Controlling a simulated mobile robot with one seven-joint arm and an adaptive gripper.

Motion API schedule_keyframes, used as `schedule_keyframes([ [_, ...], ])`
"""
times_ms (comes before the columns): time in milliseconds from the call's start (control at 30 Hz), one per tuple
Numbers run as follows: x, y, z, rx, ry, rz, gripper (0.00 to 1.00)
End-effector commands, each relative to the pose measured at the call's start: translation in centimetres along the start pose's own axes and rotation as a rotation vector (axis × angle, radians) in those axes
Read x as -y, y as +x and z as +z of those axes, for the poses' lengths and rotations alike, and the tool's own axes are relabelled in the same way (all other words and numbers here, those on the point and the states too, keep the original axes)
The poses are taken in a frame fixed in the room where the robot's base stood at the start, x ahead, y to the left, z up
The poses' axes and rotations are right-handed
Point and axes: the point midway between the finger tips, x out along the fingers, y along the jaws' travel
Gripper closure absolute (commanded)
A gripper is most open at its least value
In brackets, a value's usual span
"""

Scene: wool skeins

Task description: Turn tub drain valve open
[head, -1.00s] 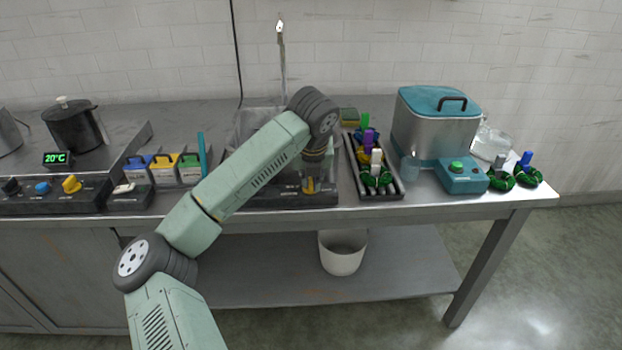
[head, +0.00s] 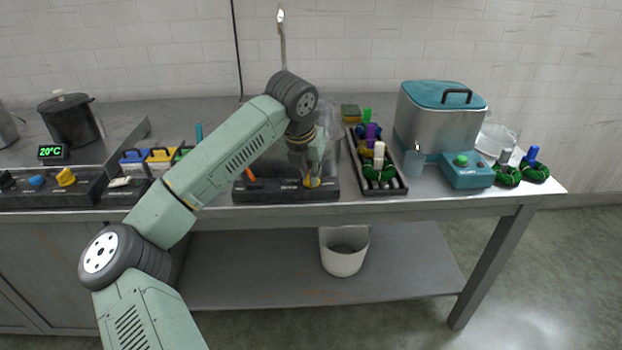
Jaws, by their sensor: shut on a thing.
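The clear tub (head: 328,118) stands behind a dark front panel (head: 270,195), mostly hidden by my arm. A yellow valve handle (head: 312,183) sits at the right end of this panel. My gripper (head: 313,178) points down at the panel and is shut on the yellow handle, mostly covering it. The handle's exact angle is hard to tell. A small orange lever (head: 250,174) shows at the left of the same panel. The panel's labels are too small to read.
A white bucket (head: 343,252) stands on the lower shelf below the panel. Right of the tub are a rack (head: 394,186) of skeins and a teal-lidded steel box (head: 437,125). A control panel with knobs (head: 50,192) is at the left.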

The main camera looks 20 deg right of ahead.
Motion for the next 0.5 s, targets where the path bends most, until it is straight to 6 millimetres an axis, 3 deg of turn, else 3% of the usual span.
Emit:
schedule_keyframes([
  [500, -0.71, -0.08, 0.23, -0.001, 0.45, -0.188, 1.0],
])
